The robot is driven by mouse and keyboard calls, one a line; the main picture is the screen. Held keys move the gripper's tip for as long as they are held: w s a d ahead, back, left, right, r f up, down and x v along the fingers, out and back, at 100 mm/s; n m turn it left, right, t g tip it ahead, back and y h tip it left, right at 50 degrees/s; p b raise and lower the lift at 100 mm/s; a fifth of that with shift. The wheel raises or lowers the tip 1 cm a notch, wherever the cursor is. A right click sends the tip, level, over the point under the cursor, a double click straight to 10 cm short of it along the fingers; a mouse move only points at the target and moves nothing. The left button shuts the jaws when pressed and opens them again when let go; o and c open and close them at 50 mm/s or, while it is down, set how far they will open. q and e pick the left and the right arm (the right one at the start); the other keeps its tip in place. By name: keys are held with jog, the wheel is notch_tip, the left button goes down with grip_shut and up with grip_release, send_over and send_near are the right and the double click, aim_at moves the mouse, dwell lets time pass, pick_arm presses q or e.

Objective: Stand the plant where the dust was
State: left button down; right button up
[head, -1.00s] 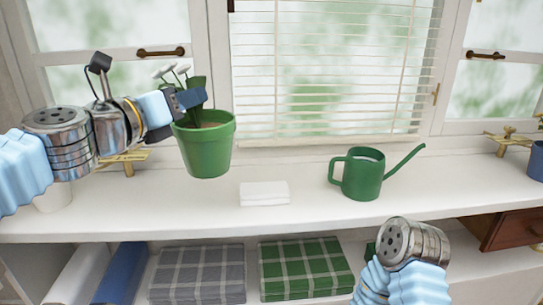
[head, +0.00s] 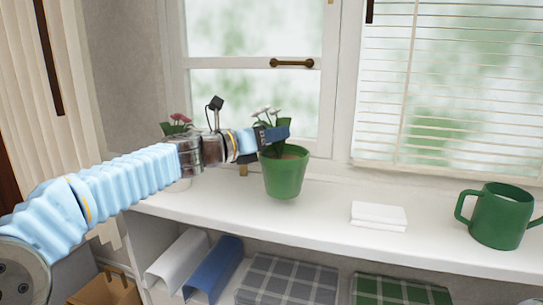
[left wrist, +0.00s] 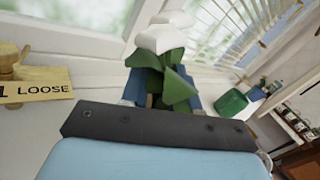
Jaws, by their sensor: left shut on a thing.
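The plant is a green pot (head: 285,175) with dark leaves and white flowers (head: 267,111). My left gripper (head: 274,136) is shut on the plant near the pot's rim and holds it upright over the white sill counter (head: 320,214). In the left wrist view, the white flowers (left wrist: 163,32) and leaves stand between the blue fingers; the pot is mostly hidden there. I see no dust on the visible counter. My right gripper is out of view.
A folded white cloth (head: 379,215) lies right of the plant, and a green watering can (head: 497,215) stands further right. A pink-flowered plant (head: 177,125) is behind my left arm. Folded checked cloths (head: 288,281) lie below. Counter between pot and cloth is clear.

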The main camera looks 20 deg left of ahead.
aim_at(271, 151)
pick_arm(q)
jog(key=f, duration=0.1)
jog(key=f+b, duration=0.1)
jog(key=f, duration=0.2)
jog(key=shift+w+a+b, duration=0.25)
jog(key=shift+b, duration=0.05)
jog(key=shift+r, duration=0.1)
jog(key=c, duration=0.8)
grip_release()
jog(key=shift+c, duration=0.2)
jog(key=v, duration=1.2)
